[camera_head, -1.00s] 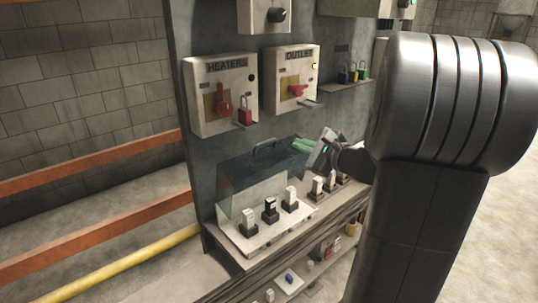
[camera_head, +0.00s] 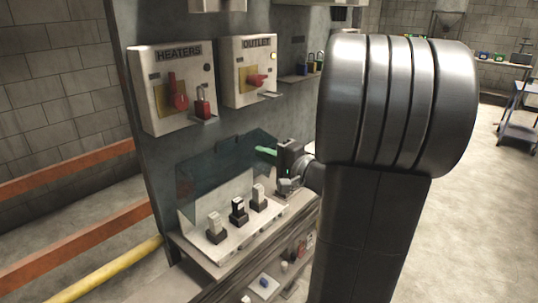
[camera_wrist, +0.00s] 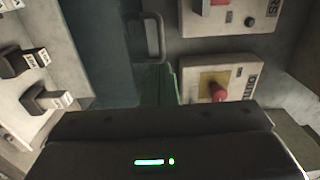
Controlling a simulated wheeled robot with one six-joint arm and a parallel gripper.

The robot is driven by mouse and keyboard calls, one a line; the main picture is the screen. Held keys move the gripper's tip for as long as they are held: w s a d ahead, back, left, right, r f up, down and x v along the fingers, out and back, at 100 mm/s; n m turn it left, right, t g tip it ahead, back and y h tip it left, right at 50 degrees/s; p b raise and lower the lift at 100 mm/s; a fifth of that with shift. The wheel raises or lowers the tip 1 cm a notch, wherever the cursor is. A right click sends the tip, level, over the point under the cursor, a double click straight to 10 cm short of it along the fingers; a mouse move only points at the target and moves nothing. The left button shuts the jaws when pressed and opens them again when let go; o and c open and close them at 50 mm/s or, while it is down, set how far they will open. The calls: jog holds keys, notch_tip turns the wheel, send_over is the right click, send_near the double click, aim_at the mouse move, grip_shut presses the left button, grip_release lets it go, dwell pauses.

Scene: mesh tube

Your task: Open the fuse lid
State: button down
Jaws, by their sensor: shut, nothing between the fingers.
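The fuse lid (camera_head: 215,165) is a dark see-through panel. It stands tilted up against the wall panel, behind the row of fuses (camera_head: 238,212), which show uncovered. In the wrist view the lid (camera_wrist: 95,55) is a dark teal surface, with a grey loop handle (camera_wrist: 153,38) just beyond my fingers. My gripper (camera_head: 266,150) is shut and empty, its green fingers by the right end of the lid. In the wrist view the green fingers (camera_wrist: 155,85) point toward the handle; I cannot tell whether they touch the lid.
The HEATERS box (camera_head: 178,85) and OUTLET box (camera_head: 250,70) project from the panel above the lid, with red switches. A red padlock (camera_head: 203,103) hangs on the HEATERS box. A lower shelf (camera_head: 265,285) holds small items. Open floor (camera_head: 480,200) lies at the right.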

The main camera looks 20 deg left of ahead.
aim_at(229, 137)
jog(key=p+x, duration=0.2)
jog(key=x, duration=0.8)
jog(key=shift+w+a+r+p, duration=0.1)
jog(key=shift+a+r+p, duration=0.2)
jog(key=shift+r+p, duration=0.2)
jog(key=a+p, duration=0.1)
jog(key=w+a+r+h+p, duration=0.1)
jog(key=p, duration=0.1)
jog(key=shift+a+r+g+h, duration=0.1)
jog(key=shift+a+g+h, duration=0.1)
jog(key=shift+g+h, duration=0.1)
jog(key=shift+w+a+r+h+p, duration=0.1)
jog(key=shift+w+a+h+p, duration=0.15)
jog(key=shift+p, duration=0.25)
jog(key=shift+a+h+p, duration=0.15)
jog(key=shift+a+p, duration=0.2)
jog(key=shift+p, duration=0.15)
jog(key=shift+w+a+g, duration=0.15)
jog(key=shift+a+g, duration=0.1)
jog(key=shift+g, duration=0.05)
jog(key=shift+d, duration=0.25)
jog(key=b+v, duration=0.2)
jog(key=v, duration=1.1)
jog(key=shift+s+d+b, duration=0.2)
jog(key=shift+s+b, duration=0.1)
jog(key=shift+b, duration=0.1)
